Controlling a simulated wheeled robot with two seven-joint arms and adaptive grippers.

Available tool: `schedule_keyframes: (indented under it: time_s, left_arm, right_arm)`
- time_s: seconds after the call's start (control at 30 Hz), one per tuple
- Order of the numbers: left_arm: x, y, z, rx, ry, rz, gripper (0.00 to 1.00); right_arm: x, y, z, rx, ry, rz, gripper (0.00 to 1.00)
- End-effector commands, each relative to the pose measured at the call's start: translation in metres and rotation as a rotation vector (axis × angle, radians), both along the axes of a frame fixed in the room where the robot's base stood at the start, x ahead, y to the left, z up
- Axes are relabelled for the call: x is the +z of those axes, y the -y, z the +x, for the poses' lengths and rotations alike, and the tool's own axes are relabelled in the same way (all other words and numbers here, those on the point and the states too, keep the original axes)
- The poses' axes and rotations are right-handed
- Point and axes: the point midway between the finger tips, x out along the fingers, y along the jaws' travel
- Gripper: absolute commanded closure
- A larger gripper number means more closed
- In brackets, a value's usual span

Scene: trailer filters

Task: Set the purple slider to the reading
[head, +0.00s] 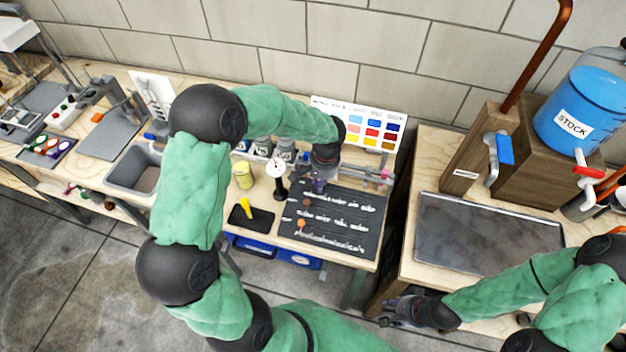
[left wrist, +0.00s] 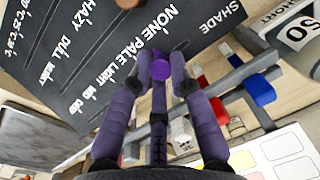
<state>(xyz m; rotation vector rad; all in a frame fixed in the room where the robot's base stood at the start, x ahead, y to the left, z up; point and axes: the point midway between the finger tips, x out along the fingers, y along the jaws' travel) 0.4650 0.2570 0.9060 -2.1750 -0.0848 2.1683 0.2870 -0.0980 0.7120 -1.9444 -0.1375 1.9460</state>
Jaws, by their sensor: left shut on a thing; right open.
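The dark slider board (head: 345,238) lies on the bench with several labelled rows. My left gripper (head: 319,183) is over its upper left part. My right gripper (head: 400,311) is open and empty, low on the right.
Two orange-brown knobs (head: 306,203) (head: 300,224) sit on the board's other rows. A colour chart (head: 357,122) stands behind. A metal tray (head: 488,235) and blue STOCK tank (head: 585,110) are right.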

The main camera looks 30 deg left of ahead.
Motion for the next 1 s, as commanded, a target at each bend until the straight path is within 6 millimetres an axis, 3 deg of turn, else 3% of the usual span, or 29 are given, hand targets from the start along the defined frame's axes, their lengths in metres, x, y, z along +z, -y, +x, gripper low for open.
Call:
schedule_keyframes:
  time_s: [0.1,0.3,0.67,0.7,0.77,1.0]
  left_arm:
    - [-0.003,0.030,0.004,-0.008,-0.010,0.000,1.00]
    - [-0.003,0.061,0.010,-0.004,-0.011,0.000,1.00]
    - [-0.004,0.066,0.010,-0.002,-0.015,0.000,1.00]
    - [-0.004,0.066,0.009,-0.002,-0.016,0.000,0.71]
    - [-0.004,0.065,0.010,-0.002,-0.015,0.000,0.57]
    - [-0.002,0.065,0.012,-0.001,-0.008,0.000,0.57]
  right_arm:
    - [-0.004,0.000,0.000,0.000,0.000,0.000,0.53]
    - [-0.006,0.000,0.000,0.000,0.000,0.000,0.53]
    - [-0.006,0.000,0.000,0.000,0.000,0.000,0.53]
    - [-0.006,0.000,0.000,0.000,0.000,0.000,0.53]
    - [-0.006,0.000,0.000,0.000,0.000,0.000,0.53]
    - [-0.006,0.000,0.000,0.000,0.000,0.000,0.53]
